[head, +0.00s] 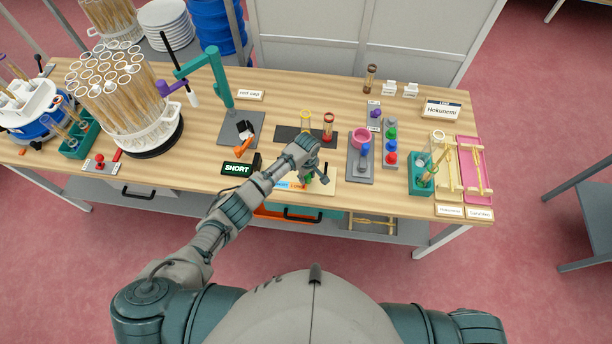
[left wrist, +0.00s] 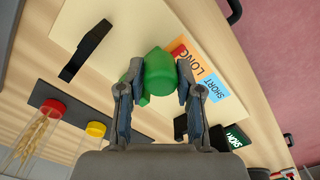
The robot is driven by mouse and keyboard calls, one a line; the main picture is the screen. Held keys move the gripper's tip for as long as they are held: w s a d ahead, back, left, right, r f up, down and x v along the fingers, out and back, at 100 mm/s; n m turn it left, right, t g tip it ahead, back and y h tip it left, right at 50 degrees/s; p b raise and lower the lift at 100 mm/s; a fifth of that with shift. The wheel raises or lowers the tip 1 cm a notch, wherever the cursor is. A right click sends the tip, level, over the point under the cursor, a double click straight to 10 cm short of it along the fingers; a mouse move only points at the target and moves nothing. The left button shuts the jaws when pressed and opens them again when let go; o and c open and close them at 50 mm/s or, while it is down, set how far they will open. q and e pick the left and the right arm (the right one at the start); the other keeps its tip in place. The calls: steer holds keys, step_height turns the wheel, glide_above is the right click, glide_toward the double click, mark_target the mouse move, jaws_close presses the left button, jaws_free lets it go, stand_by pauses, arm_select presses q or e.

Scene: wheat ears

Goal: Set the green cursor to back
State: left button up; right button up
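The green cursor (left wrist: 158,75) is a chunky green block on a cream board (left wrist: 118,20), between the fingers of my left gripper (left wrist: 160,68) in the left wrist view. The fingers lean inward and seem to touch it on both sides. A red piece (left wrist: 180,51) shows partly behind the right finger. The board carries an orange LONG label (left wrist: 197,64) and a blue SHORT label (left wrist: 214,89) near the cursor, and a black bar (left wrist: 86,50) apart from it. In the head view my left gripper (head: 311,177) is over this board (head: 328,187) and mostly hides the cursor. My right gripper is out of view.
A dark strip (head: 288,134) with red-capped (head: 328,126) and yellow-capped tubes lies behind the board. A black SHORT sign (head: 238,169) stands left. A grey panel with a pink ring (head: 362,137) is right. Racks of tubes crowd the table's left end.

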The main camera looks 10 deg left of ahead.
arm_select(q)
steer(key=shift+o, duration=1.3)
steer(key=shift+s+a, duration=0.1)
step_height(320, 180, up, 12)
